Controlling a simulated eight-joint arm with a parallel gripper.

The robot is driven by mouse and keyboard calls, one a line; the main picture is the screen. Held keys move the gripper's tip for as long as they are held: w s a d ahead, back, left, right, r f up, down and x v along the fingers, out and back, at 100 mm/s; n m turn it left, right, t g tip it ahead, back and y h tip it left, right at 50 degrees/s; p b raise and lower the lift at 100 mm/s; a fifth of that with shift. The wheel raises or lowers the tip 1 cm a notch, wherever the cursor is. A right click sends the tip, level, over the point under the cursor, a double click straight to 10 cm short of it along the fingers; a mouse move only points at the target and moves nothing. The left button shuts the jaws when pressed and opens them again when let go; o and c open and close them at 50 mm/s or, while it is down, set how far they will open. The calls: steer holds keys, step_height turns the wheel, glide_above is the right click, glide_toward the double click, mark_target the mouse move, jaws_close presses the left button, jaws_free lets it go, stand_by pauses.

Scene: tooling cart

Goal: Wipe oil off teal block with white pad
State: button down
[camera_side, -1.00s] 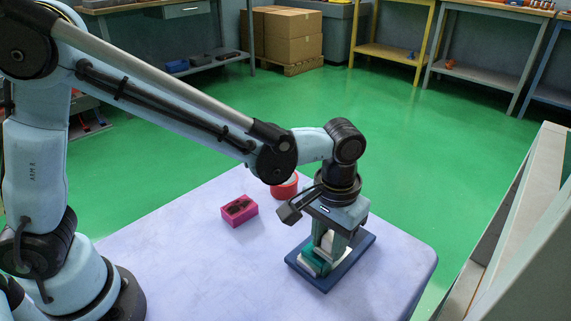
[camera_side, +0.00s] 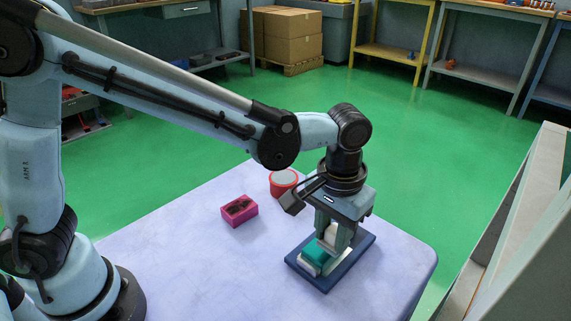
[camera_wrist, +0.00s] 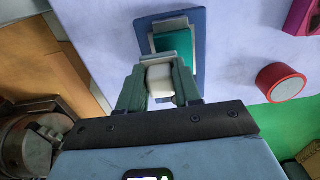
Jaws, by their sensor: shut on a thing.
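The teal block (camera_side: 316,252) sits between pale clamp-like pieces on a dark blue base plate (camera_side: 310,277) on the table. It also shows in the wrist view (camera_wrist: 181,46), partly hidden by my gripper. My gripper (camera_side: 336,241) points down over the far-right part of the block and is shut on the white pad (camera_wrist: 159,80). The pad also shows between the fingers in the side view (camera_side: 330,234). It is low at the block, but I cannot tell whether it touches. I see no clear oil mark on the visible teal surface.
A magenta box (camera_side: 246,219) with a dark top stands left of the plate. A red round container (camera_side: 283,192) with a pale top stands behind it. The pale table (camera_side: 190,265) is clear at the front. A grey panel (camera_side: 520,240) rises at the right.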

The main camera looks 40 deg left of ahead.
steer(key=shift+r, duration=2.85)
